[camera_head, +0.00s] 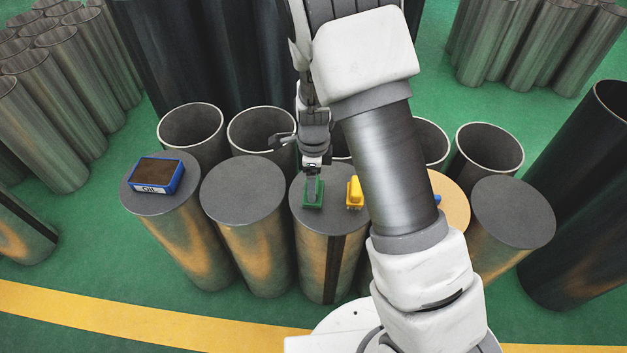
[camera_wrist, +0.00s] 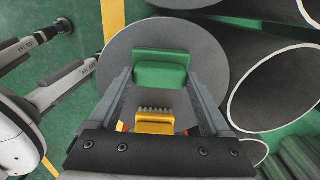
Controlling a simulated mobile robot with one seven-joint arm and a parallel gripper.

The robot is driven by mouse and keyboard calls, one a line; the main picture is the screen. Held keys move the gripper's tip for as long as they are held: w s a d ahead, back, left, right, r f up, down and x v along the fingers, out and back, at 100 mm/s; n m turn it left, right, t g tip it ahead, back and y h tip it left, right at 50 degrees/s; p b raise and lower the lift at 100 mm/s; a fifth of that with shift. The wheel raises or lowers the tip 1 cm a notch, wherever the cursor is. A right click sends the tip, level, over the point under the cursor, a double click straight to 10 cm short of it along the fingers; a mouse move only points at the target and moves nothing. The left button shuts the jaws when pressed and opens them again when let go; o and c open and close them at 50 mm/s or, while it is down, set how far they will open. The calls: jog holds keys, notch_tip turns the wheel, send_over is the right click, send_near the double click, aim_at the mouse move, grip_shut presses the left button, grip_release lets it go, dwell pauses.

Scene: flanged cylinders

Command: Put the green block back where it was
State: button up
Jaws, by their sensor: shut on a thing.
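The green block (camera_head: 314,194) is at the grey top of the middle cylinder (camera_head: 337,232). My gripper (camera_head: 313,178) points down at it and is shut on it. In the wrist view the green block (camera_wrist: 160,70) sits between the two finger ends, over the round grey top. I cannot tell whether it touches the top or hangs just above it. A yellow block (camera_head: 355,192) stands just right of it on the same cylinder, and shows nearer the wrist in the wrist view (camera_wrist: 154,123).
A blue-rimmed box with a brown top (camera_head: 158,175) lies on the leftmost cylinder. The cylinder top (camera_head: 243,188) between is bare. My arm hides most of a tan top (camera_head: 453,205) with a bit of blue on it. The right grey top (camera_head: 513,212) is bare. Open pipes (camera_head: 193,127) stand behind.

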jog(key=o, duration=1.1)
jog(key=shift+f, duration=0.1)
jog(key=s+d+r+n+t+y+p, duration=0.1)
jog(key=s+r+n+p, duration=0.15)
jog(key=r, duration=0.85)
jog(key=s+d+r+n+p, duration=0.1)
jog(key=r+n+p, duration=0.15)
jog(key=r, duration=0.85)
jog(key=shift+s+d+r+n+t+h+b, duration=0.15)
jog(key=shift+s+d+r+n+t, duration=0.85)
jog(key=shift+s+r+n, duration=1.4)
jog(key=shift+s+d+r+n+t+h+b, duration=0.2)
jog(key=shift+s+d+r+n+t, duration=0.35)
jog(key=shift+s+d+r+n, duration=1.7)
jog(key=shift+s+d+r+n+t+h+b, duration=0.25)
jog(key=shift+s+r+n+t, duration=0.9)
jog(key=shift+s+n, duration=2.25)
jog(key=shift+s+r+m+g, duration=0.4)
jog(key=shift+s+r+m, duration=0.05)
jog(key=shift+r, duration=0.05)
